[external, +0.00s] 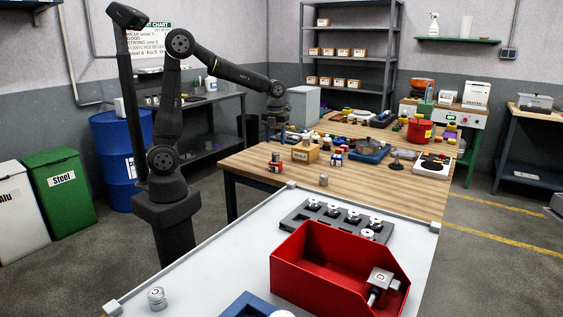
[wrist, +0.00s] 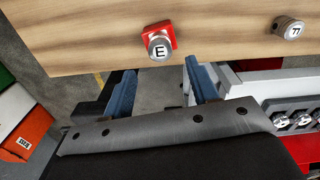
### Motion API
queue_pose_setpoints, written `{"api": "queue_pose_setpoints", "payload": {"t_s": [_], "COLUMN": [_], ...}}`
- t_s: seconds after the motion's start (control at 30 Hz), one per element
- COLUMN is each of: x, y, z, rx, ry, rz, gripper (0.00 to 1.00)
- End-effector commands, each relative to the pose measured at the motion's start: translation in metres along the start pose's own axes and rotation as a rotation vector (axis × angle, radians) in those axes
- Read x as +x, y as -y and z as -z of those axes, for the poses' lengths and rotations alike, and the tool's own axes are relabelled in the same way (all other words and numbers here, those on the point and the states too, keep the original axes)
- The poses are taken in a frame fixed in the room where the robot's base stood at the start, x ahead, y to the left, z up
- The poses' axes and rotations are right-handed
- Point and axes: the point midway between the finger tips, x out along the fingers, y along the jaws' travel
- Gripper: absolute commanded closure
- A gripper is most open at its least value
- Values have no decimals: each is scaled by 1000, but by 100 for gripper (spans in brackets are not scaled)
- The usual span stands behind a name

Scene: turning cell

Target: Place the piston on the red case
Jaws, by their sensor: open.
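A small red case (wrist: 173,36) lies on the wooden table in the wrist view. A silver piston (wrist: 159,50) marked with a letter like E stands on it or overlaps it. The pair also shows as a red block with a silver top (external: 275,161) in the external view. Another silver piston (wrist: 288,28), marked like F, stands on bare wood; it also shows in the external view (external: 323,180). My gripper (external: 275,138) is open and empty above the table's left part. Its two blue fingers are spread in the wrist view (wrist: 160,70), just short of the red case.
A cardboard box (external: 305,153), a blue tray (external: 368,157) and many small parts crowd the table behind. In front, a white surface holds a grey rack (external: 290,223) of round parts, a red bin (external: 320,270) with a silver part, and a lone silver piece (external: 156,298).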

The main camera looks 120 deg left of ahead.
Motion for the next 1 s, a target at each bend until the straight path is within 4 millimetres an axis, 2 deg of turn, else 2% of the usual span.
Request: {"api": "queue_pose_setpoints", "payload": {"t_s": [0.03, 0.2, 0.4, 0.77, 0.87, 1.0], "x": [-11, -33, -42, -38, -28, -4], "y": [0, 0, 0, 0, 0, -1], "z": [0, 0, 0, 0, 0, 1], "rx": [0, 0, 0, 0, 0, 0], "ry": [3, 1, 0, -2, -2, -4], "rz": [3, 1, 0, -2, -2, -4], "gripper": [46, 46, 46, 46, 46, 46]}}
